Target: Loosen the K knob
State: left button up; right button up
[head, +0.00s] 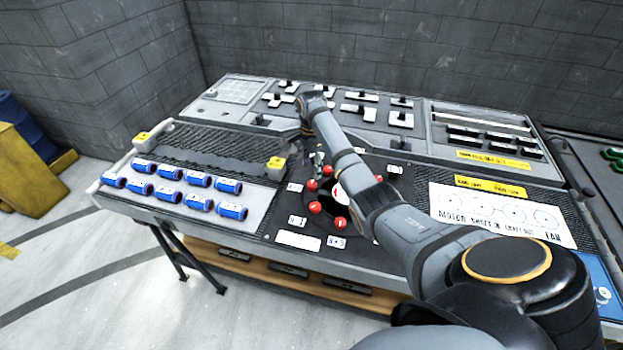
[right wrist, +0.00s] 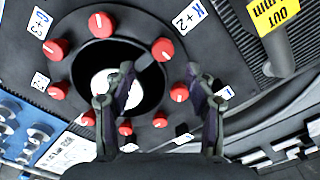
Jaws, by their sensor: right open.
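A ring of red knobs, several of them, surrounds a dark round opening with a white disc (right wrist: 118,88) in it; part of the ring shows in the head view, where my arm hides the rest. In the right wrist view the K knob (right wrist: 163,49) is the red one beside the white "K+2" label (right wrist: 190,15). It has a white mark on top. My right gripper (right wrist: 160,76) is open and empty, its fingertips short of the K knob, one to each side of it in the picture. In the head view the right gripper (head: 316,160) hangs at the ring's far side. My left gripper is not in view.
Other red knobs (right wrist: 179,93) sit close to the right finger. A grey post with a yellow tag (right wrist: 272,15) stands to the upper right. Blue cylinders (head: 185,183) lie in rows at the bench's left, near a yellow block (head: 276,163). Switches cover the back panel (head: 345,105).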

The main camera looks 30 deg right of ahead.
aim_at(312, 184)
jog(key=f, duration=0.4)
jog(key=shift+w+d+f, duration=0.2)
jog(key=shift+w+d, duration=0.05)
notch_tip(312, 184, down, 3)
jog(key=shift+a+r, duration=0.1)
jog(key=shift+f, duration=0.2)
jog(key=shift+c, duration=0.7)
jog(key=c, duration=1)
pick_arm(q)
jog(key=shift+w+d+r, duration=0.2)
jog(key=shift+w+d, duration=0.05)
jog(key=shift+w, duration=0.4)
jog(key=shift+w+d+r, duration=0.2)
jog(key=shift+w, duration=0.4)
